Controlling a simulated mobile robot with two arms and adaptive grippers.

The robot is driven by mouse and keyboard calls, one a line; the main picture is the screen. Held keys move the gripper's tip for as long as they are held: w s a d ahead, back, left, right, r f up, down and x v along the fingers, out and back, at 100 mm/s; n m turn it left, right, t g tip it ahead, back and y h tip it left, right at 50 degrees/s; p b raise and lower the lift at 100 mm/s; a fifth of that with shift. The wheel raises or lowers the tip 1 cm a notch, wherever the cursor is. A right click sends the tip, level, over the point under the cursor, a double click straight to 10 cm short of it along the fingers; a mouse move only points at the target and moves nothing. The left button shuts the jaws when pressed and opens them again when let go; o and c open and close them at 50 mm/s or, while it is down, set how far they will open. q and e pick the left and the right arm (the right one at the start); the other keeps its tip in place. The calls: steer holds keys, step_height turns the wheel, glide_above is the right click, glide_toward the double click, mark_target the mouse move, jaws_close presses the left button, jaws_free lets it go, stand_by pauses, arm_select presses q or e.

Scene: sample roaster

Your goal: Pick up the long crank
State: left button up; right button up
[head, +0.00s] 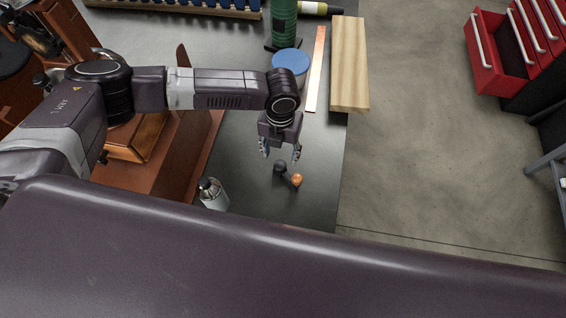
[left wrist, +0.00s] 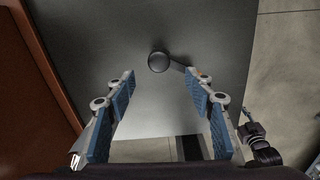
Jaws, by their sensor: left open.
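The long crank (head: 287,174) lies on the dark worktop near its right edge. It shows a dark round knob at one end and a copper-coloured ball at the other, with a short dark arm between them. My left gripper (head: 280,154) is open and empty, pointing down just behind the crank in the head view. In the left wrist view, the crank's dark knob (left wrist: 158,62) shows just beyond and between the fingertips (left wrist: 160,80). Its arm runs right and goes behind the right finger, which hides the rest.
A steel bottle (head: 213,194) with a black cap stands left of the crank. A blue-lidded container (head: 290,62), a copper strip (head: 316,70) and a wooden board (head: 348,65) lie farther back. A brown wooden structure (head: 160,175) borders the worktop's left. The worktop around the crank is bare.

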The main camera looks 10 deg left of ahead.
mark_target(280, 165)
arm_select(q)
step_height(280, 165, down, 3)
steer(key=shift+a+f+p, duration=0.1)
steer(key=shift+p, duration=0.3)
step_height(280, 165, down, 4)
steer(key=shift+w+f+p, duration=0.1)
steer(key=shift+f+p, duration=0.05)
steer(key=shift+p, duration=0.25)
steer(key=shift+c, duration=1.1)
jaws_close()
arm_select(e)
steer(key=shift+s+r, duration=0.15)
steer(key=shift+r, duration=0.65)
